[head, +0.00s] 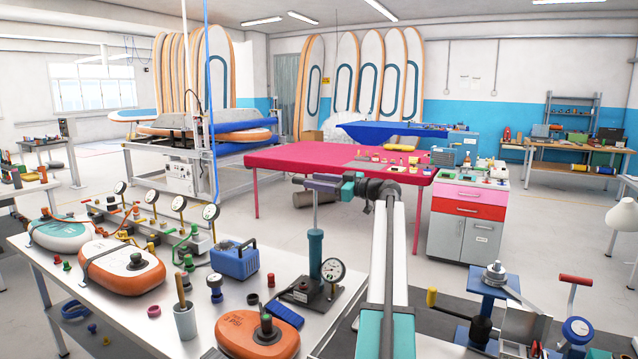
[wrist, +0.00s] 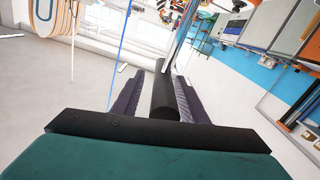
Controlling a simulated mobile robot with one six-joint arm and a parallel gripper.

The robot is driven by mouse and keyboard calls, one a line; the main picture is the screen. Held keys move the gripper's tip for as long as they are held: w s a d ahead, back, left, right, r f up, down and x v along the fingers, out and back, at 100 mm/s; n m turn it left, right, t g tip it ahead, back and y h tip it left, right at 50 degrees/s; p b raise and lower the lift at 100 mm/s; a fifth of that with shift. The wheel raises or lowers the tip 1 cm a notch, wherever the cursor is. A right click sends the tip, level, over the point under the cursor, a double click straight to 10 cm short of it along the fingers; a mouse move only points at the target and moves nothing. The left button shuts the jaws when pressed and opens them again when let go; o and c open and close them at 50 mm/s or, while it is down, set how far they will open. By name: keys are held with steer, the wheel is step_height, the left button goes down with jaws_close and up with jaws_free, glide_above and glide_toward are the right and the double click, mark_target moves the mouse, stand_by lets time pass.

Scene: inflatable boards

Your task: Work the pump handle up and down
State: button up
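The pump stands on the white bench in the head view, with a teal barrel (head: 315,252), a pale rod (head: 315,210) and a black base with a round gauge (head: 333,270). My gripper (head: 310,184) is at the top of the rod, well above the barrel. In the wrist view a black bar, the pump handle (wrist: 164,98), lies lengthwise between the two dark fingers of my gripper (wrist: 160,76). A pale gap shows between the left finger and the handle, and the right finger is close beside it. The gripper looks open around the handle. In the head view the fingers largely hide the handle.
An orange board model (head: 258,335), a blue pad (head: 284,312) and a blue box (head: 234,260) sit near the pump on the bench (head: 205,335). A grey cup (head: 185,322) holds a tool. A pink table (head: 290,157) stands behind. Air above the barrel is clear.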

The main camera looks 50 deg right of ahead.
steer(key=shift+f, duration=0.1)
steer(key=shift+v, duration=0.85)
steer(key=b+v, duration=0.3)
steer(key=v, duration=0.9)
steer(key=shift+s, duration=0.1)
